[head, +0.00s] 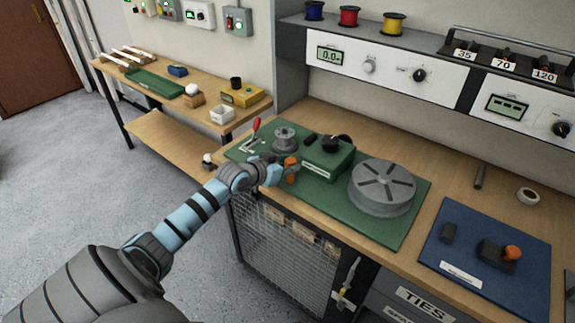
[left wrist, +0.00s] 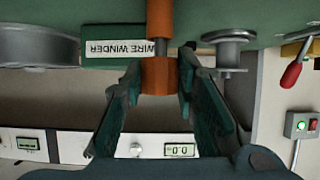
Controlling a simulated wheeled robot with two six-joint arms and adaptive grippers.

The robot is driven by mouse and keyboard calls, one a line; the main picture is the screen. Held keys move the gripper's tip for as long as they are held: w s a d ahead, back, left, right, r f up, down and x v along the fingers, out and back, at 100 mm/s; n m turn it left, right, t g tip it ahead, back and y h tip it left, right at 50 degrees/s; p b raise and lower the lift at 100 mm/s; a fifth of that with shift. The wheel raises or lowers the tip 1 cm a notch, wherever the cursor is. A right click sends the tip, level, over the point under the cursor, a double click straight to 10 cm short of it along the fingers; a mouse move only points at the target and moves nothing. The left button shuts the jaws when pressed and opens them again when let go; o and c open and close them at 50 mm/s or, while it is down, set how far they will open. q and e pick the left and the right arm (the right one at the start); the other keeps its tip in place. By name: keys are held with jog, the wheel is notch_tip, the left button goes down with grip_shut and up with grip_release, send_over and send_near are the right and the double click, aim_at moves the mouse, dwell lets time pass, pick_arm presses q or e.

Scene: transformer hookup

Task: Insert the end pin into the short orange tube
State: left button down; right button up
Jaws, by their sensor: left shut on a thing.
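My left gripper (head: 272,170) is shut on an orange cylindrical piece (left wrist: 157,76), which sits between its two dark green fingers (left wrist: 160,80) in the left wrist view. A second orange cylinder (left wrist: 160,18) is in line with it, towards the top of that upside-down view. In the head view the orange shows as an upright column (head: 291,171) at the front edge of the green board. I cannot tell which piece is the end pin and which the short tube, or whether one is inside the other. My right gripper is not in view.
The green board (head: 405,228) holds the wire winder box (head: 325,162), a large grey drum (head: 383,187), a small grey spool (head: 286,139) and a red-handled lever (head: 256,125). A blue board (head: 445,262) lies to the right. An instrument shelf (head: 385,75) stands behind.

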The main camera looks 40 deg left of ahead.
pick_arm(q)
jog(key=shift+f+b, duration=0.4)
jog(key=shift+f, duration=0.2)
jog(key=c, duration=1.2)
grip_release()
notch_tip(320, 180, up, 5)
jog(key=p, duration=0.5)
jog(key=shift+r, duration=0.2)
jog(key=shift+f, duration=0.1)
jog(key=shift+f, duration=0.1)
